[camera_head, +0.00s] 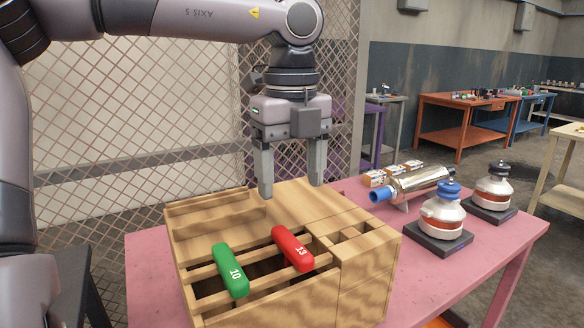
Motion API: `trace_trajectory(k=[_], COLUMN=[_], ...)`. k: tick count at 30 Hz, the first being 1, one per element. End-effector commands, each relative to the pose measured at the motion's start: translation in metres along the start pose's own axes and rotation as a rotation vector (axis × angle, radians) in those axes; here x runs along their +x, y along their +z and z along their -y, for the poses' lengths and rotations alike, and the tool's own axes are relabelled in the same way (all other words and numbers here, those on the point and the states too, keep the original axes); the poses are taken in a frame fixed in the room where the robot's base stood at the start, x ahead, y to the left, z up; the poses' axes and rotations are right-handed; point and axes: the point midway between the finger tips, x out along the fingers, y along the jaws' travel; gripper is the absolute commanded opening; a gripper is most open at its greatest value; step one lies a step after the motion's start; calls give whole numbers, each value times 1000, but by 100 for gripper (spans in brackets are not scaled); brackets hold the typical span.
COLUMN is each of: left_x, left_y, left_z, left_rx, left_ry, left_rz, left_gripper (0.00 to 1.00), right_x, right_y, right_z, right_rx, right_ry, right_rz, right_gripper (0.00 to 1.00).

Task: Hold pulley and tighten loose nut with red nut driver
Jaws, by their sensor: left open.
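The red nut driver (292,249), marked 13, rests in a slot of the wooden box (366,285); only its handle shows. My left gripper (290,190) points down above the back part of the box. It is open and empty, with its fingertips behind and above the red handle. Two pulley-like assemblies with red and white bodies stand on dark square bases at the right: a nearer one with a blue top (443,212) and a farther one with a black top (493,187). The loose nut cannot be made out. My right gripper is not in view.
A green driver (230,270), marked 10, sits left of the red one. A metal cylinder with a blue end (418,183) and small boxes (376,178) lie behind the pulleys on the pink table (465,262). A mesh fence (120,110) stands behind.

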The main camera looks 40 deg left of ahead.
Motion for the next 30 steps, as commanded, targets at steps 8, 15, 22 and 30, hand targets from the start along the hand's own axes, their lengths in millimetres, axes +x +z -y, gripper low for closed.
trace_trajectory(k=[8,15,22,30], left_x=[23,47,71,97], left_y=[0,0,0,0], left_z=[0,0,0,0], left_rx=[1,1,0,0], left_ry=[1,0,0,1], left_rz=[-3,-2,-1,0], left_gripper=[72,72,72,72], right_x=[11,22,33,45], right_y=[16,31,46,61], right_z=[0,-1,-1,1], right_rx=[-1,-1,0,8], right_ry=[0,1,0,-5], right_rz=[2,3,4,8], right_gripper=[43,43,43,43])
